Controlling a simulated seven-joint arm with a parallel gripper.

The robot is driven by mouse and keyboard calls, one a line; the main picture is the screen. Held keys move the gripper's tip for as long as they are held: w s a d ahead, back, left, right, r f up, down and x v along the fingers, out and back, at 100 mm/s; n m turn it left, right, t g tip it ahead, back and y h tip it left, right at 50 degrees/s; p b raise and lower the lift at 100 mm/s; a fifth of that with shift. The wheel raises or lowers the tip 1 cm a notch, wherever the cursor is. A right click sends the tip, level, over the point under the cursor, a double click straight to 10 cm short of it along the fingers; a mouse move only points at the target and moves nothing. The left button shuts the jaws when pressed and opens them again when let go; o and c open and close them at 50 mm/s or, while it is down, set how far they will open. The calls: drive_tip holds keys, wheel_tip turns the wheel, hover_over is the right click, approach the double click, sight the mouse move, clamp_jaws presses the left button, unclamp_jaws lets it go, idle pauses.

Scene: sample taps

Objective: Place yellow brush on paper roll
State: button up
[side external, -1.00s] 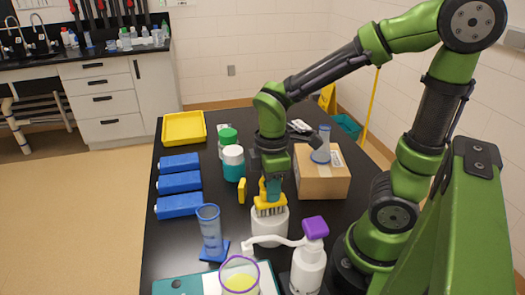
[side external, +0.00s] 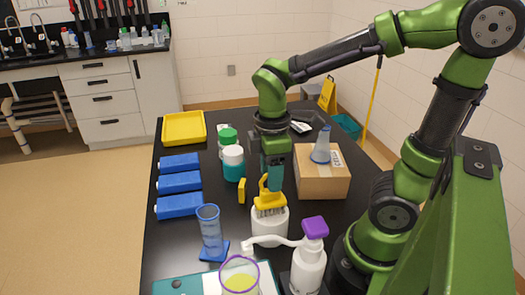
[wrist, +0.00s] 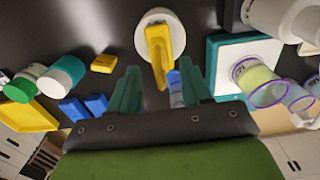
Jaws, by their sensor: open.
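The yellow brush (side external: 269,200) rests on top of the white paper roll (side external: 269,225), bristles down, with its handle standing up. In the wrist view the brush (wrist: 158,50) lies across the round top of the roll (wrist: 145,22). My gripper (side external: 272,185) is just above and behind the brush handle in the side view.
A cardboard box (side external: 322,178) with a flask (side external: 321,147) on it stands to the right. A spray bottle (side external: 308,262), a beaker (side external: 240,277) and a blue cylinder (side external: 210,230) stand in front. Bottles (side external: 233,163), blue boxes (side external: 179,182) and a yellow tray (side external: 184,128) are to the left.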

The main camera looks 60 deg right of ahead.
wheel_tip(320, 180, up, 8)
drive_tip(key=shift+f, duration=0.25)
drive_tip(key=shift+r, duration=0.2)
drive_tip(key=m+t, duration=0.2)
drive_tip(key=m, duration=0.2)
drive_tip(key=a+m+t+y, duration=0.1)
drive_tip(key=m+t, duration=0.1)
drive_tip(key=m, duration=0.2)
drive_tip(key=m+t+y, duration=0.1)
drive_tip(key=m+t, duration=0.2)
drive_tip(key=m, duration=0.2)
drive_tip(key=shift+s+a+f, duration=0.15)
drive_tip(key=shift+s+a, duration=0.15)
drive_tip(key=shift+s, duration=0.1)
